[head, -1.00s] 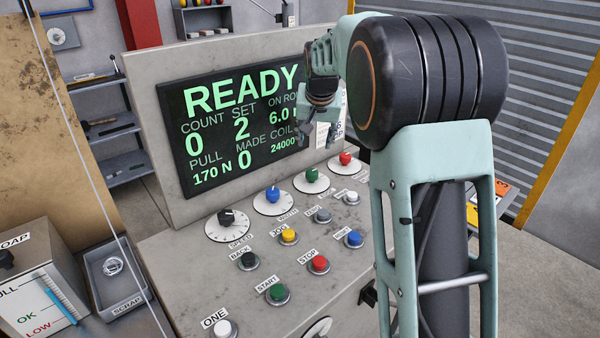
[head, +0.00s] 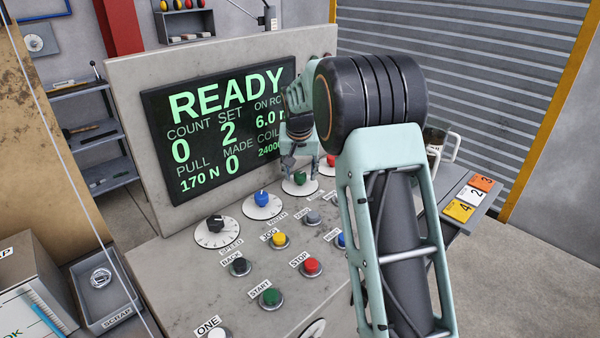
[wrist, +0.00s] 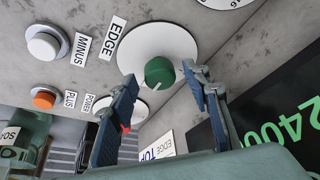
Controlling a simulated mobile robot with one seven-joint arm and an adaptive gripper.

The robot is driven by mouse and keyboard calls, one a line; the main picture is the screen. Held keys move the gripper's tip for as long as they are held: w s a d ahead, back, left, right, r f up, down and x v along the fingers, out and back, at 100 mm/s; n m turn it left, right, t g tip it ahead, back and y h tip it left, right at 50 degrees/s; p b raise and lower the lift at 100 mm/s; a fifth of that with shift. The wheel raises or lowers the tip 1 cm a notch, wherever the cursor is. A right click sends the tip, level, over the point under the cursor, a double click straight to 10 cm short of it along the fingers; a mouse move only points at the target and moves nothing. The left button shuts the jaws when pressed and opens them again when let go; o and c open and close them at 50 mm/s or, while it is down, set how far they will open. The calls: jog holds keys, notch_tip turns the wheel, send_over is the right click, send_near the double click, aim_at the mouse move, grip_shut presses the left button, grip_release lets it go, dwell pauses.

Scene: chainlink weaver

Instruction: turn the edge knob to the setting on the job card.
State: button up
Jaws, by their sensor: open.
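The green edge knob (wrist: 159,71) sits on a white round dial (wrist: 150,45) labelled EDGE in the wrist view. A pale mark on the knob points toward the bottom of that picture. The knob also shows in the head view (head: 300,178). My gripper (wrist: 160,75) is open, with one finger on each side of the knob in the picture; I cannot tell whether either touches it. In the head view my gripper (head: 301,163) is just above the knob. A white card (wrist: 158,147) reads EDGE TOP in part; the rest is hidden.
Blue (head: 262,198) and black (head: 215,222) knobs stand left of the green one, and a red knob (head: 329,160) right of it. Several push buttons lie in front. The screen (head: 220,130) rises close behind and reads READY.

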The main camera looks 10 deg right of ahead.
jog(key=shift+w+f, duration=0.1)
jog(key=shift+f, duration=0.1)
jog(key=c, duration=1.1)
jog(key=shift+c, duration=0.2)
jog(key=shift+d+n, duration=0.1)
jog(key=shift+n, duration=0.2)
jog(key=n+y, duration=0.1)
jog(key=n, duration=0.2)
jog(key=shift+d+n+y, duration=0.1)
jog(key=shift+n+y, duration=0.2)
jog(key=shift+n, duration=0.1)
jog(key=shift+n+g+y+p, duration=0.3)
jog(key=shift+n+y+p, duration=0.5)
jog(key=shift+n, duration=1.4)
